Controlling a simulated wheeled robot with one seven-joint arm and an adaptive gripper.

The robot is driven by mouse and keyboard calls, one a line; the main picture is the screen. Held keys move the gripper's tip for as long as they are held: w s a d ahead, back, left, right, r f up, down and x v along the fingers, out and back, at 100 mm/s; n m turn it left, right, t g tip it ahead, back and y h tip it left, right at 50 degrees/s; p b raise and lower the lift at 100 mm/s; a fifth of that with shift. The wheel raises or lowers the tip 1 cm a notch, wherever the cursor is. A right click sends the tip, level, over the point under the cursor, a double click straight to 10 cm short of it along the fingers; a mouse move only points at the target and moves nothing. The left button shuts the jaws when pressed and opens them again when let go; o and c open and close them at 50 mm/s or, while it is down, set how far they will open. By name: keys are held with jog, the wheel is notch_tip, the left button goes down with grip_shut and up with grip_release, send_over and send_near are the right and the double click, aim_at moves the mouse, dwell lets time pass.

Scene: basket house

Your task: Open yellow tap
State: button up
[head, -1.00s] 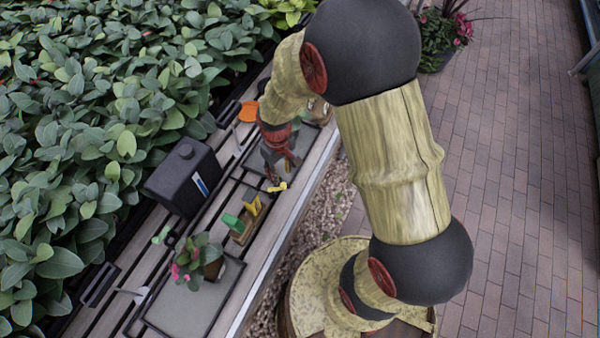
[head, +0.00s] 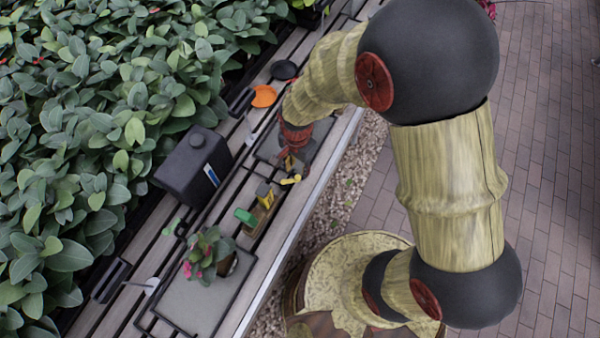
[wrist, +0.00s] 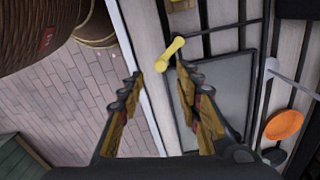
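The yellow tap (head: 290,180) is a small bright yellow handle at the edge of the slatted table in the head view. In the wrist view its yellow lever (wrist: 170,53) lies slanted just beyond the fingertips, closer to the right finger. My gripper (wrist: 158,76) is open and empty, with its two fingers spread apart. In the head view my gripper (head: 290,160) points down just behind the yellow tap, and its fingertips are partly hidden there. I cannot tell whether a finger touches the lever.
A wooden block with a green tap (head: 245,217) stands next to the yellow one. A black canister (head: 194,167), a potted flower (head: 208,253), an orange dish (head: 263,96) and a dark pan (head: 284,70) are on the table. Brick paving (head: 555,200) lies clear to the right.

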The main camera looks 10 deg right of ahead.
aim_at(297, 177)
notch_tip(297, 177, down, 5)
jog(key=shift+f+b, duration=0.2)
jog(key=shift+b, duration=0.35)
jog(key=c, duration=0.3)
grip_shut()
